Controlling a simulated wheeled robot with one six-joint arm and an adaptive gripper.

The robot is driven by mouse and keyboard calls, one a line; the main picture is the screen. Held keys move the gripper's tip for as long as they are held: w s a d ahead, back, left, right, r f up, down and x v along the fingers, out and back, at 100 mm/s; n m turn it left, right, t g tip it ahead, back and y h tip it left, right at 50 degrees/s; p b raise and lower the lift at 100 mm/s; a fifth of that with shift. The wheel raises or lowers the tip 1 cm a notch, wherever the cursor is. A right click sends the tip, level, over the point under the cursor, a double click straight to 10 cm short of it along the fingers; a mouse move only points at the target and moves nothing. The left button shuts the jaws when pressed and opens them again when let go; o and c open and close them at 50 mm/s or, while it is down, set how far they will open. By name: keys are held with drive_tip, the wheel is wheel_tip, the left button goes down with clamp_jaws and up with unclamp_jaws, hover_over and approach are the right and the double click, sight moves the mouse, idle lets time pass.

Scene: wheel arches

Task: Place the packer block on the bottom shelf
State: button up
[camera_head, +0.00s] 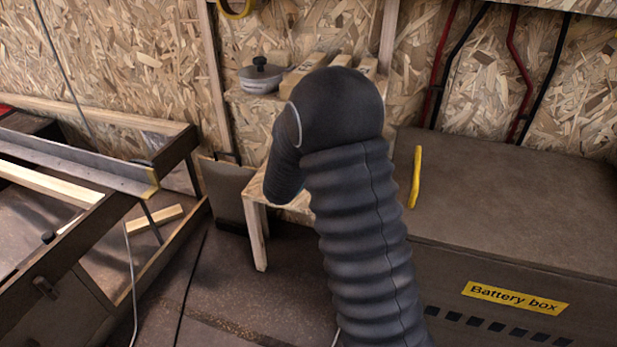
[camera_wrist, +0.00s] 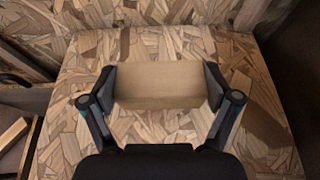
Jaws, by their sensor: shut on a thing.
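The packer block (camera_wrist: 160,94), a pale plain wooden block, is held lengthwise between the two fingers of my gripper (camera_wrist: 162,86) in the wrist view. The gripper is shut on its ends. Below the block in the wrist view is a chipboard shelf surface (camera_wrist: 85,140); I cannot tell whether the block touches it. In the head view my dark sleeved arm hides the gripper and the block. The bottom shelf (camera_head: 256,187) shows in the head view as a low board on wooden legs, partly behind my arm.
An upper shelf holds a lidded pot (camera_head: 260,78) and several wooden blocks (camera_head: 305,70). A brown battery box (camera_head: 520,235) with a yellow handle (camera_head: 415,177) stands to the right. A wooden frame (camera_head: 100,215) with loose wood stands at the left.

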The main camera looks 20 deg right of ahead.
drive_tip(key=shift+f+b, duration=0.3)
drive_tip(key=shift+f, duration=1.75)
drive_tip(key=shift+f, duration=0.15)
drive_tip(key=o, duration=0.9)
